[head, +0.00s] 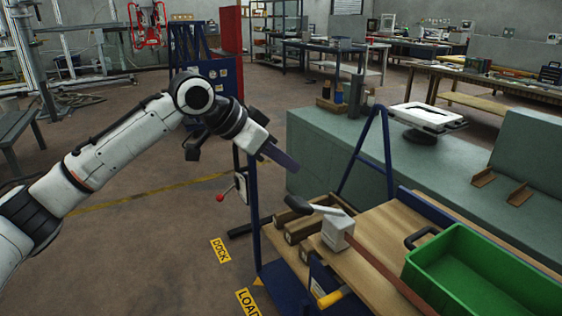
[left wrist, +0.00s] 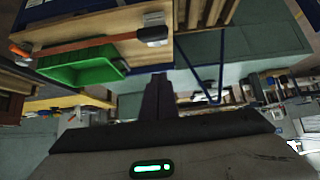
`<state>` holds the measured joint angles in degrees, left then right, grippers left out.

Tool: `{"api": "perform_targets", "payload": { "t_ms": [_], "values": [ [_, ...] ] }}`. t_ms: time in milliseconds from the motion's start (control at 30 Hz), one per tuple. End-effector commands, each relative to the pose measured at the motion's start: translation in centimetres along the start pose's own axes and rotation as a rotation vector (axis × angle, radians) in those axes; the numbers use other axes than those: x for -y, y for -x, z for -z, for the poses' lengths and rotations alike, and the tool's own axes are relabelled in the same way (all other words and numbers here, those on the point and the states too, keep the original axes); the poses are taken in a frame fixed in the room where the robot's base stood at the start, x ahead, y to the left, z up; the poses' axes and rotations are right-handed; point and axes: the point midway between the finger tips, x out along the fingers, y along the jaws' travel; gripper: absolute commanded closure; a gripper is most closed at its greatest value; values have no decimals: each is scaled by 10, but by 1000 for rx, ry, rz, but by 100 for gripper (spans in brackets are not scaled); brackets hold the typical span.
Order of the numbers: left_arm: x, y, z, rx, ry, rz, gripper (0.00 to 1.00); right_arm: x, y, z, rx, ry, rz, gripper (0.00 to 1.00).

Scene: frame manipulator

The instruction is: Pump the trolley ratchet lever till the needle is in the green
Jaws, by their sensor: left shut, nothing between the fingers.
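A ratchet with a pale grey body (head: 337,232) sits on the trolley's wooden deck (head: 375,229). Its lever (head: 325,209) ends in a black grip (head: 299,204) pointing left, and a brown-red strap (head: 385,272) runs from the body toward the front right. In the left wrist view the ratchet (left wrist: 153,34) and strap (left wrist: 85,45) show near the top. My left gripper (head: 281,157) is shut and empty, above and behind the black grip and apart from it. Its closed fingers also show in the left wrist view (left wrist: 157,97). I cannot make out a needle or green zone. My right gripper is not in view.
A green crate (head: 430,250) stands on the deck, right of the strap. The trolley's blue upright frame (head: 387,150) rises near my left gripper. A green-grey bench (head: 320,140) stands behind. A red-knobbed handle (head: 220,197) is at the trolley's left. Floor at left is open.

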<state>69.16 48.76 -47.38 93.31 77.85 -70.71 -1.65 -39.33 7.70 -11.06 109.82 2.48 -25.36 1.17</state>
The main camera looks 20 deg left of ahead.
Motion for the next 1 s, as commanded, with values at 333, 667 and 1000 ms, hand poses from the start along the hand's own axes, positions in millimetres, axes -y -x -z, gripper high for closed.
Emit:
{"api": "perform_targets", "payload": {
  "t_ms": [333,667,1000],
  "values": [
    [1,-66,-11,5,1,2,100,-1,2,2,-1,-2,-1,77],
    [0,-72,-39,0,-1,1,100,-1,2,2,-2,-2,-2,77],
    [0,-73,-40,0,-1,0,100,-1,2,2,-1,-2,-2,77]
  ]
}}
